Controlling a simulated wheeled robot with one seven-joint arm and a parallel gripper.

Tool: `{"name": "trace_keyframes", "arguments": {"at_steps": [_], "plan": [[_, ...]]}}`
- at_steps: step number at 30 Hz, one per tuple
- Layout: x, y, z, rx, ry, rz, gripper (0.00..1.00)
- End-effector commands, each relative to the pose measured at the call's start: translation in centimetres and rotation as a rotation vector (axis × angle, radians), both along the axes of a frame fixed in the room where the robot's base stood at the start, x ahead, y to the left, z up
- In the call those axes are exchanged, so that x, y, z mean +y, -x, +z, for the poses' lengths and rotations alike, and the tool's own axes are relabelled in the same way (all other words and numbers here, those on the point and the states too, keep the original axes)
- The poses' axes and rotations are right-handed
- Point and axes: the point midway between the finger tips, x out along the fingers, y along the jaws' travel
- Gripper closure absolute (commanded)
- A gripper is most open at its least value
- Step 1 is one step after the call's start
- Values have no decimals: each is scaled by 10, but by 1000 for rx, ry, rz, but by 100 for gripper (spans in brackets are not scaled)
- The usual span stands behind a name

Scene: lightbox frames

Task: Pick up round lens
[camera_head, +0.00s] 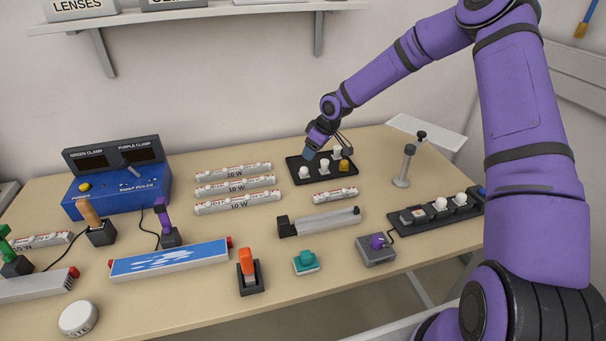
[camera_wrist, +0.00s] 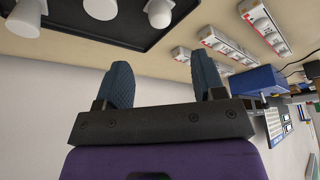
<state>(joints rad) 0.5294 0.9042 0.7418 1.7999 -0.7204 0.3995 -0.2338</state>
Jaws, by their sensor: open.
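A black tray (camera_head: 318,181) at the back middle of the table holds several small pieces: white ones (camera_head: 304,172) and a yellow one (camera_head: 344,166). One may be the round lens, but I cannot tell which by shape. My gripper (camera_head: 309,155) is over the tray's left rear part, apart from the pieces as far as I see. In the wrist view, its two blue fingers (camera_wrist: 160,62) are spread with nothing between them. Three white rounded pieces on the tray show along the top: left (camera_wrist: 25,16), middle (camera_wrist: 101,8) and right (camera_wrist: 159,12).
A second black tray (camera_head: 428,226) with several small pieces lies at the right. White tubes (camera_head: 236,186) lie left of the first tray, a grey post (camera_head: 405,167) stands right. A blue clamp box (camera_head: 118,192) stands left.

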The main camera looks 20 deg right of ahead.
Motion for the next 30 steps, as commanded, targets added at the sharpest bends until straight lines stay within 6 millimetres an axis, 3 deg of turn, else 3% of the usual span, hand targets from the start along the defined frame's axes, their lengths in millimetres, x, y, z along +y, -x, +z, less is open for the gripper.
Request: {"name": "trace_keyframes", "arguments": {"at_steps": [6,14,21,30], "plan": [[10,-8,-31,3,0,2,37],[16,-13,-53,3,1,1,37],[24,-20,-84,2,1,1,37],[26,-23,-92,2,1,-1,37]]}}
